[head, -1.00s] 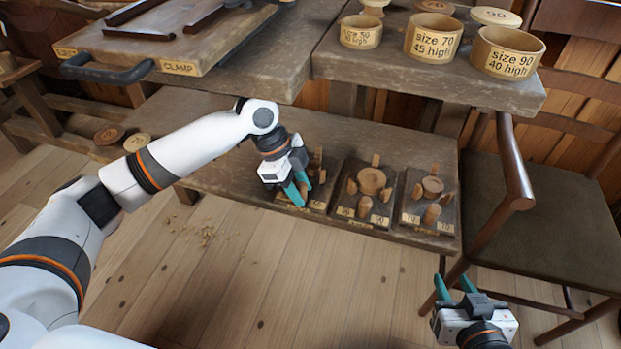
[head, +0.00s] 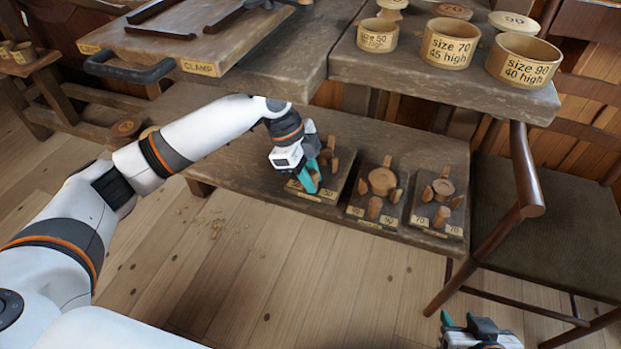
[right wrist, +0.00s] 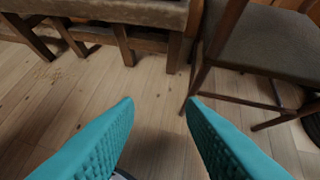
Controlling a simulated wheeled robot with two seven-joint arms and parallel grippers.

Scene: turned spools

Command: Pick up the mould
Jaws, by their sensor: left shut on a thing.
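My left gripper (head: 313,179) is down at the leftmost dark board (head: 338,188) on the low shelf, shut on a small wooden piece. The teal fingers hide most of that piece, so its shape is unclear. Three round wooden cups, possibly moulds, stand on the upper bench: a small one (head: 377,36), one marked size 70, 45 high (head: 450,44), and one marked size 90, 40 high (head: 522,63). No label reads "mould". My right gripper (right wrist: 160,105) is open and empty above the floor; it also shows at the bottom of the head view (head: 458,320).
The middle board (head: 362,222) and right board (head: 453,232) on the low shelf (head: 255,172) carry wooden discs and upright pegs. A chair (head: 540,215) stands at the right. The floor in front is clear apart from shavings.

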